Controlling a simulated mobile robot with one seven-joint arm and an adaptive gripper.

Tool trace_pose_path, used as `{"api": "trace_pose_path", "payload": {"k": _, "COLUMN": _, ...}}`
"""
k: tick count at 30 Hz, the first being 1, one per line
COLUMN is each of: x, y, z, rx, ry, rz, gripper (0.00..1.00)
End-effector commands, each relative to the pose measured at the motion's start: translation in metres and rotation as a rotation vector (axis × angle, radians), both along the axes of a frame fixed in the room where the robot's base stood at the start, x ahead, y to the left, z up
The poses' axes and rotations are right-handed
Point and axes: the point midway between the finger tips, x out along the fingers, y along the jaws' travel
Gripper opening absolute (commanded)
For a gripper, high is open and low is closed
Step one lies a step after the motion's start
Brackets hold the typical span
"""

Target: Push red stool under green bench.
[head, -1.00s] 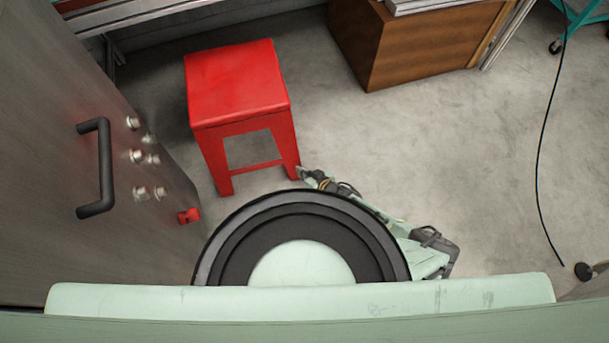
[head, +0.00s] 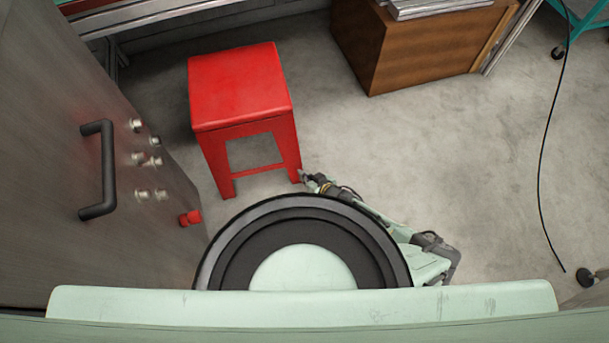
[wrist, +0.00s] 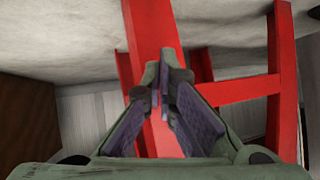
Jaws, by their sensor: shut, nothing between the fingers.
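The red stool (head: 240,88) stands upright on the concrete floor at upper left of centre in the head view. A bench (head: 150,18) with a pale metal front rail runs along the top left edge, beyond the stool; only part of it shows. The stool stands in front of the rail. My gripper (head: 303,176) is low by the foot of the stool's near right leg. In the wrist view my gripper (wrist: 165,85) is shut and empty, with a red stool leg (wrist: 150,35) just beyond the fingertips. I cannot tell whether they touch.
A grey cabinet with a black handle (head: 106,170) and a red knob stands close on the left. A brown wooden cabinet (head: 425,50) is at the back right. A black cable (head: 545,140) lies on the right floor. Open floor lies between.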

Motion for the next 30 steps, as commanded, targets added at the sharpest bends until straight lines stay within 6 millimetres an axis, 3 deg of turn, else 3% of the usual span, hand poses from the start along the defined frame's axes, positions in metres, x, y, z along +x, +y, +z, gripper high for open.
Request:
{"api": "trace_pose_path", "payload": {"k": 8, "x": 0.003, "y": 0.001, "z": -0.001, "rx": 0.000, "ry": 0.000, "rz": 0.001, "gripper": 0.00}}
{"api": "trace_pose_path", "payload": {"k": 30, "x": 0.052, "y": 0.020, "z": -0.002, "rx": 0.000, "ry": -0.001, "rz": 0.003, "gripper": 0.00}}
